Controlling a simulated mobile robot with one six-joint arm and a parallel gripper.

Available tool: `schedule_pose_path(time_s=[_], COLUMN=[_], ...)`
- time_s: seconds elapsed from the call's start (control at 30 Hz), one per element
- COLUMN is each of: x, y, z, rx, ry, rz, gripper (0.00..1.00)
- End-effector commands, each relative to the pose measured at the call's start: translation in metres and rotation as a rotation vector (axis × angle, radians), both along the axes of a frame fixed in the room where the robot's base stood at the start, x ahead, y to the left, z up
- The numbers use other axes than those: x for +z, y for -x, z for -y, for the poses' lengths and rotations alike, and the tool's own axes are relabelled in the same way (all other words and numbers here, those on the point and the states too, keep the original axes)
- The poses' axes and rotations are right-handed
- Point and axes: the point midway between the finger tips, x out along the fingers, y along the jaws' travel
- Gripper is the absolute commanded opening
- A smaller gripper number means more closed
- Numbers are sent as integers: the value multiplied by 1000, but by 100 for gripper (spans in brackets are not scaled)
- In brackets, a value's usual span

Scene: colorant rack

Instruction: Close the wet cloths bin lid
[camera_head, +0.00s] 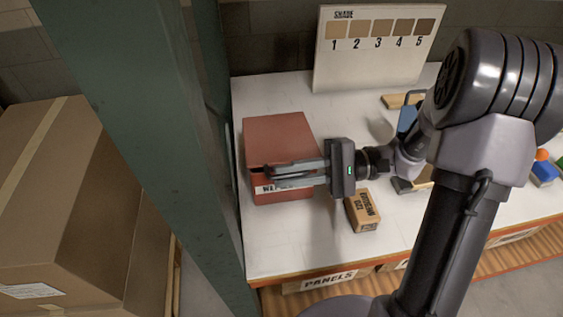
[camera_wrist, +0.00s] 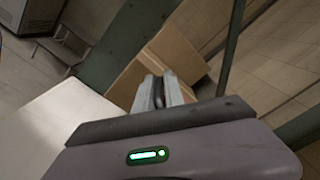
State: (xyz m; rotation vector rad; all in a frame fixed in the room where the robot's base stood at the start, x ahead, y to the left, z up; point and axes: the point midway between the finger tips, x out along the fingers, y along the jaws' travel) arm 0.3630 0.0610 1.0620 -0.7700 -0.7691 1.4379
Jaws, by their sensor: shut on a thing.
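The red wet cloths bin (camera_head: 285,190) stands at the left of the white bench, its front label partly covered by my gripper. Its red lid (camera_head: 278,135) lies over the top, with a narrow dark gap showing at the front left edge. My gripper (camera_head: 274,178) reaches in from the right across the bin's front, just below the lid's front edge. In the wrist view, my gripper (camera_wrist: 166,82) is shut on a small dark piece (camera_wrist: 168,90), which looks like the lid's handle. The bin itself cannot be made out there.
A small brown labelled box (camera_head: 363,212) stands right of the bin, below my wrist. A green post (camera_head: 155,130) rises close to the bench's left end. Large cardboard boxes (camera_head: 75,200) stand beyond it. A shade board (camera_head: 370,50) stands at the back.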

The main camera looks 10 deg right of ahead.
Motion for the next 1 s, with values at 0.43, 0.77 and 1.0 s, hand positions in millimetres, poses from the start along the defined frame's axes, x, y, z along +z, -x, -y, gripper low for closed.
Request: schedule_pose_path(time_s=[0.43,0.77,1.0], x=[-29,-32,-32], y=[0,1,1], z=[1,1,1], rx=[-3,1,2], ry=[-3,1,1], rz=[119,126,126], gripper=[0,0,32])
